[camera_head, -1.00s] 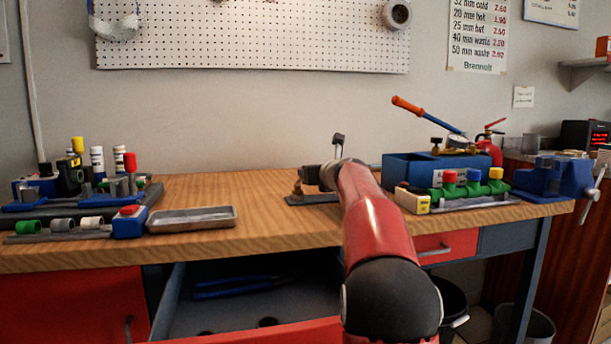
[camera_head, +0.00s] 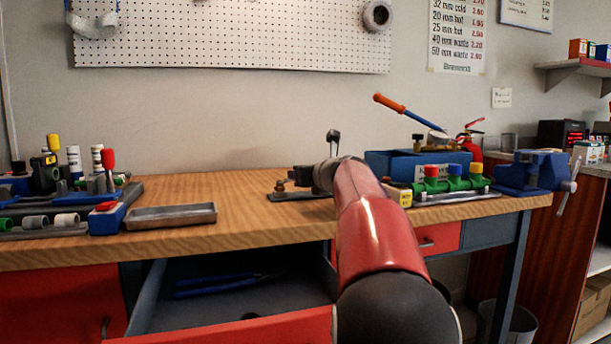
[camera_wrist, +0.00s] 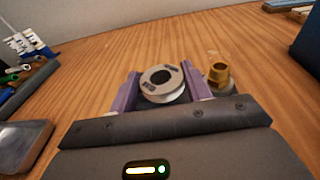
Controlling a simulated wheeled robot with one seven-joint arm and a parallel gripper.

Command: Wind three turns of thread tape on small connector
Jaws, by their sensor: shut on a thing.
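My gripper (camera_wrist: 160,76) has two purple fingers, shut on a grey-white ring-shaped roll of thread tape (camera_wrist: 151,97) in the wrist view. The roll's open centre faces the camera. A brass threaded connector (camera_wrist: 219,75) stands upright just right of the right finger; I cannot tell whether tape is on it. In the head view the brass connector (camera_head: 281,186) stands on a dark plate (camera_head: 288,197) on the bench, left of my gripper. My own arm largely hides the gripper and the roll there.
The wooden bench (camera_head: 225,185) is clear left of the connector. A metal tray (camera_head: 172,216) and fittings stand at the left. A blue toolbox (camera_head: 390,165), green valve manifold (camera_head: 447,186) and blue vise (camera_head: 533,172) stand at the right. A drawer (camera_head: 230,300) is open below.

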